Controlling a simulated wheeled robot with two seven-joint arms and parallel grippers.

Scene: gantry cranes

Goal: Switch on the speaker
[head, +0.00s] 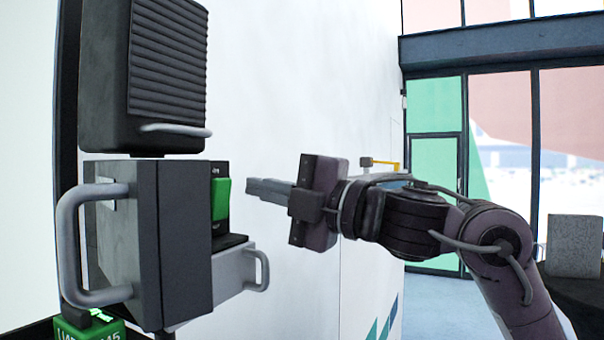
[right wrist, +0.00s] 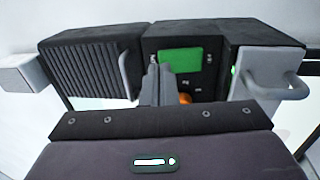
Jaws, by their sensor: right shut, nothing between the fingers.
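The speaker appears to be the dark ribbed box (head: 168,75) at the upper left, on top of a grey-black box (head: 150,235). It also shows at the left in the right wrist view (right wrist: 85,65). A large green switch (head: 221,198) sits on the lower box's right face; it also shows in the right wrist view (right wrist: 181,62). My right gripper (head: 252,188) is shut and empty, its fingers pointing left at the switch with a small gap. In the right wrist view its fingertips (right wrist: 156,65) overlap the switch's left edge; contact cannot be told there. My left gripper is not in view.
Grey handles (head: 72,240) stick out from the lower box, and a smaller one (head: 262,270) sits below the switch. An orange knob (right wrist: 185,98) is partly hidden behind my fingers. A green labelled box (head: 90,328) is at the bottom left. A white wall stands behind.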

